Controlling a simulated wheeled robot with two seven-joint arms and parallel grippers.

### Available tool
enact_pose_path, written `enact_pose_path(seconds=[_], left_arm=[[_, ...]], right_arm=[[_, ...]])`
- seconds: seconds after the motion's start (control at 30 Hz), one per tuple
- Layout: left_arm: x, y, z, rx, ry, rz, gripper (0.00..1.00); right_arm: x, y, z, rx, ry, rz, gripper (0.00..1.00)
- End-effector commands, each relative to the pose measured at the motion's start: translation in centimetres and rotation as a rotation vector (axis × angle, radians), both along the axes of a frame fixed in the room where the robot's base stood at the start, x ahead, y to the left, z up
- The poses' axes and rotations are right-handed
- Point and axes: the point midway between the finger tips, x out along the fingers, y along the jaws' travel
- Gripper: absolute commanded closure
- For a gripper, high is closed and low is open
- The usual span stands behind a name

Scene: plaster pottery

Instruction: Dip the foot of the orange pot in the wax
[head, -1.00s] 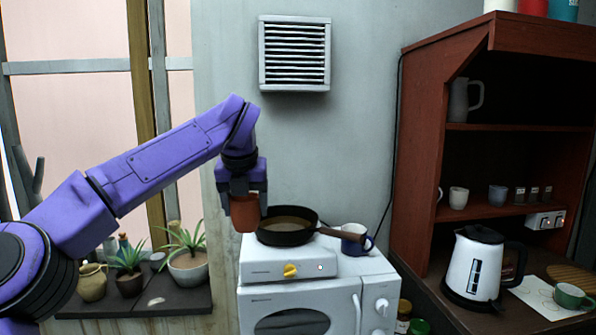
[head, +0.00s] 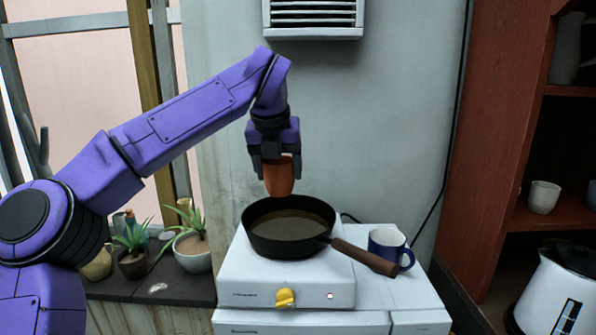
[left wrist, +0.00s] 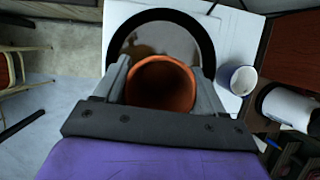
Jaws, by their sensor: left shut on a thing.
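The orange pot (head: 281,178) is upright in my left gripper (head: 276,170), which is shut on it with a finger on each side. In the head view the pot hangs above the dark pan, over its back part, and its foot is clear of the wax. The wax (head: 288,227) is a brownish pool in the black pan (head: 291,247), which sits on a white hot plate. In the left wrist view I look down into the open mouth of the pot (left wrist: 162,84), with the pan rim (left wrist: 203,40) beyond it. My right gripper is not in view.
The white hot plate (head: 257,282) has a yellow knob and stands on a white appliance. The pan's brown handle (head: 365,258) points right, close to a blue and white mug (head: 388,250). Potted plants (head: 192,244) stand on the left ledge. A wall vent (head: 312,18) is above.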

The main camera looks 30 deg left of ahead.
Motion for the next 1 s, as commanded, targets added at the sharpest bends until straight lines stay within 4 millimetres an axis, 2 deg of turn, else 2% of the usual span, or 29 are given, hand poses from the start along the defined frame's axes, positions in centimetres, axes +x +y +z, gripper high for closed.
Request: enact_pose_path(seconds=[0.03, 0.1, 0.23, 0.4, 0.6, 1.0], left_arm=[[0.4, -0.9, -2.2, 0.02, 0.021, -0.026, 0.74], [1.4, -1.5, -4.0, 0.034, 0.043, -0.045, 0.74], [2.9, -1.6, -6.1, 0.035, 0.057, -0.047, 0.74], [3.4, -1.6, -8.4, 0.034, 0.062, -0.047, 0.74], [3.2, -1.5, -9.3, 0.033, 0.057, -0.044, 0.74], [3.5, -1.5, -9.4, 0.034, 0.059, -0.043, 0.74]], right_arm=[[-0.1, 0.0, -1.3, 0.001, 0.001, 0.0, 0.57], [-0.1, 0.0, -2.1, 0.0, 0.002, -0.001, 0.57], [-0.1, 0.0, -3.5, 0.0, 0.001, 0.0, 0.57], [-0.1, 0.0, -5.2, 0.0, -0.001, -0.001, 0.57], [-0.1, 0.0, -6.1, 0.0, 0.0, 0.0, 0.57], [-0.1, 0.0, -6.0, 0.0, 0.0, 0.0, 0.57]])
